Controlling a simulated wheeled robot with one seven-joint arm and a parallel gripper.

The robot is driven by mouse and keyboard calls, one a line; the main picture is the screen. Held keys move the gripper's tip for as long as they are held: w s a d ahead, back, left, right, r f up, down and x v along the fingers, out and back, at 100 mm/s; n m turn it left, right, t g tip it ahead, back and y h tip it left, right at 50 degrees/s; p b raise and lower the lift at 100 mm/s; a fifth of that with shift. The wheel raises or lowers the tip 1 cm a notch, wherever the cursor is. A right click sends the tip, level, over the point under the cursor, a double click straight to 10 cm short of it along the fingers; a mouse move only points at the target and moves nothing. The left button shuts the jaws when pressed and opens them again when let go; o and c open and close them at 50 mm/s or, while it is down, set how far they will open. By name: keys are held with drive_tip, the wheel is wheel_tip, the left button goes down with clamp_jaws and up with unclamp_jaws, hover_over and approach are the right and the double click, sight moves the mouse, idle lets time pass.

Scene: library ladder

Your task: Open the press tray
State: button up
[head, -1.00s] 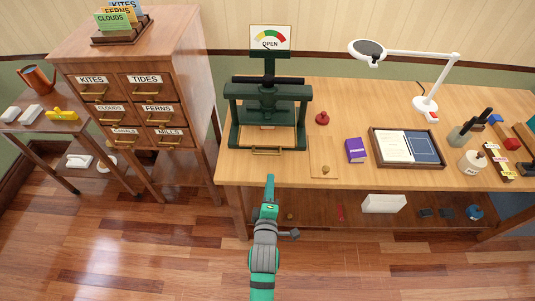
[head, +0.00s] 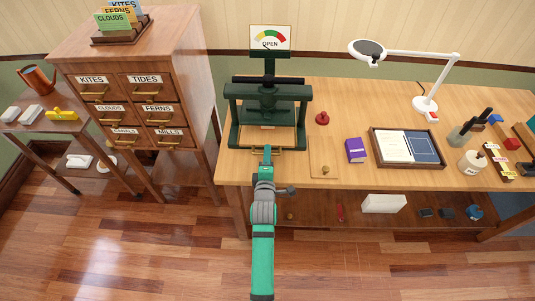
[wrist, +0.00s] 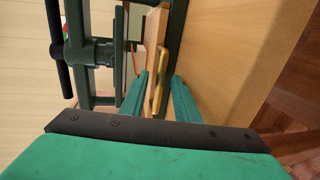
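The dark green press (head: 268,100) stands at the left end of the workbench. Its wooden press tray (head: 285,137) lies low inside the frame, with a brass handle (head: 291,151) on its front edge. My gripper (head: 268,151) is at the handle and hides its middle part. In the wrist view the tray (wrist: 154,38) and the brass handle (wrist: 157,92) lie ahead of my gripper (wrist: 162,90). The two green fingers are apart, with the handle in the gap between them. I cannot tell whether either finger touches it.
A small wooden board with a knob (head: 323,165), a red stamp (head: 322,118) and a purple box (head: 355,150) sit right of the press. A card cabinet (head: 185,60) stands left. Floor before the bench is clear.

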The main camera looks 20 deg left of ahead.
drive_tip(key=shift+w+a+f, duration=0.1)
drive_tip(key=shift+w+a, duration=0.1)
drive_tip(key=shift+w, duration=0.35)
clamp_jaws()
